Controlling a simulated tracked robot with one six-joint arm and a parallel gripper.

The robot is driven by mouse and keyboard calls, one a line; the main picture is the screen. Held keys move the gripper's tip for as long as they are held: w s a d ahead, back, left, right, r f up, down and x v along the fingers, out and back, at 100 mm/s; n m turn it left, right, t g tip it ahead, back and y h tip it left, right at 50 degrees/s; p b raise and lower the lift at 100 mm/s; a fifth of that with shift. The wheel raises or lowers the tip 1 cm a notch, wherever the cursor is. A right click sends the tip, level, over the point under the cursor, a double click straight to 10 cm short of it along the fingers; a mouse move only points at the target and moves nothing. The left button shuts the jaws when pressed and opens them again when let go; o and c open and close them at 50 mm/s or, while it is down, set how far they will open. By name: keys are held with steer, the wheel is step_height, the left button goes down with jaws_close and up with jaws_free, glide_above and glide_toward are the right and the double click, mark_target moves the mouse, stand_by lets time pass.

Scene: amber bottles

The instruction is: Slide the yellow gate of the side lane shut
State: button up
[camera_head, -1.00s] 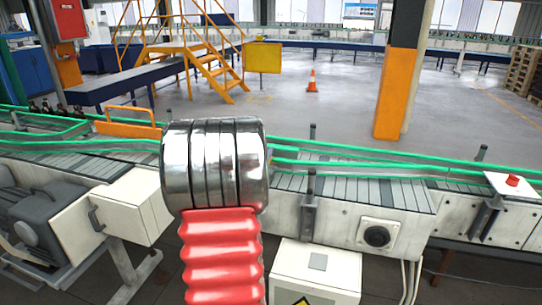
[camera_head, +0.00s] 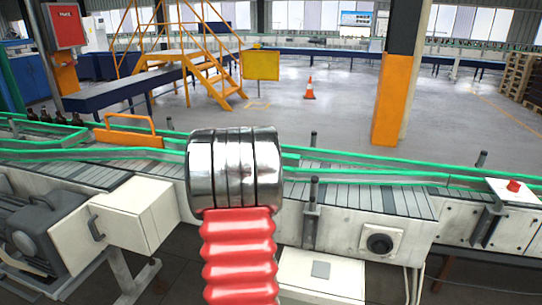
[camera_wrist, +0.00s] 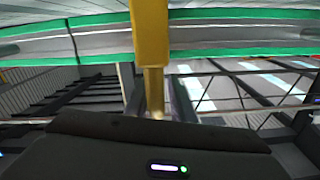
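The yellow-orange gate (camera_head: 130,137) is a low panel with a loop handle on top. It stands at the conveyor's green rails, left of my arm in the head view. Several dark amber bottles (camera_head: 45,116) stand in a row behind the rails, left of the gate. My arm's chrome rings and red bellows fill the middle of the head view, and my gripper's fingers do not show there. The wrist view shows a dark housing with a small light below a yellow upright bar (camera_wrist: 150,35). I cannot tell what this bar is or whether my gripper touches it.
The slatted conveyor (camera_head: 370,198) with green rails (camera_head: 350,172) crosses the whole view. A white box (camera_head: 130,215) projects at its near left side. A red button (camera_head: 514,186) sits at the right. Beyond are yellow stairs, a cone (camera_head: 309,90) and a pillar (camera_head: 392,100).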

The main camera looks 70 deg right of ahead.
steer(key=shift+o, duration=1.4)
steer(key=shift+s+a+f, duration=0.1)
steer(key=shift+a, duration=0.05)
steer(key=s+a, duration=0.1)
steer(key=a, duration=1.2)
steer(key=shift+a, duration=0.3)
